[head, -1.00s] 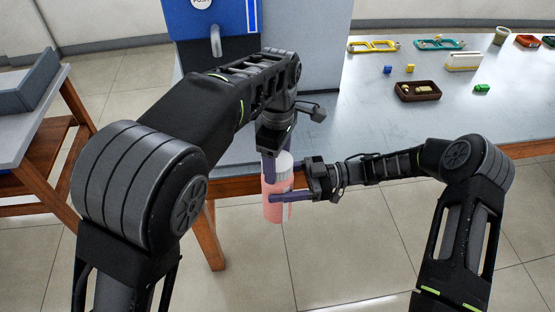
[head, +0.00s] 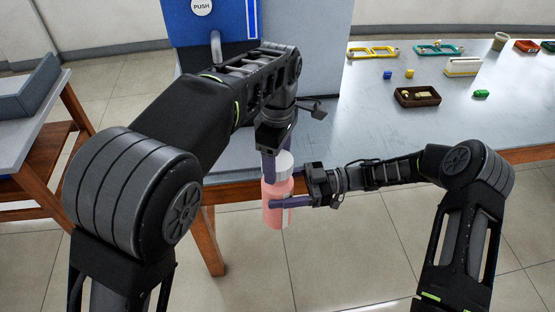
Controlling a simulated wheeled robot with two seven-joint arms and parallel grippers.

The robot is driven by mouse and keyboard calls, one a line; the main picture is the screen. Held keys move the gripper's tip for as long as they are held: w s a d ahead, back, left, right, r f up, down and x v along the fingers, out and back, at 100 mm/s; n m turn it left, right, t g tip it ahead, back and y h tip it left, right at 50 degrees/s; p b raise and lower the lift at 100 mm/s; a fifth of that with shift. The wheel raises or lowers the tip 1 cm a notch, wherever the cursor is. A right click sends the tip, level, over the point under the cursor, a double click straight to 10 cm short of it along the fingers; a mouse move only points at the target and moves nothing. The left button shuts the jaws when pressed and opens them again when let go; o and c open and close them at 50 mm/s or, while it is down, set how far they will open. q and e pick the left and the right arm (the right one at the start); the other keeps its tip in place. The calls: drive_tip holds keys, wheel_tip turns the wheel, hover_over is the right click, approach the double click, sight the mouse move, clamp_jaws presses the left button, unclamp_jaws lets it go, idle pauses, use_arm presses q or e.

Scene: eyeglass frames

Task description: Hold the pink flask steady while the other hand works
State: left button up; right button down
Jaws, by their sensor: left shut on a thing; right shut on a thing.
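The pink flask (head: 275,214) is upright in front of the table edge, above the floor, with a grey cap (head: 285,164) on top. My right gripper (head: 282,201) reaches in from the right and is shut on the flask's body. My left gripper (head: 277,166) comes down from above and is shut at the grey cap; its finger and wrist hide part of the cap.
The grey table (head: 370,140) has a blue dispenser (head: 205,25) at its back left. Eyeglass frames (head: 372,53), small blocks and a brown tray (head: 417,104) lie to the right. A wooden stand (head: 35,150) is at the far left.

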use_arm(q)
drive_tip(key=shift+r, duration=0.15)
drive_tip(key=shift+r, duration=1.9)
use_arm(e)
drive_tip(key=shift+r, duration=0.1)
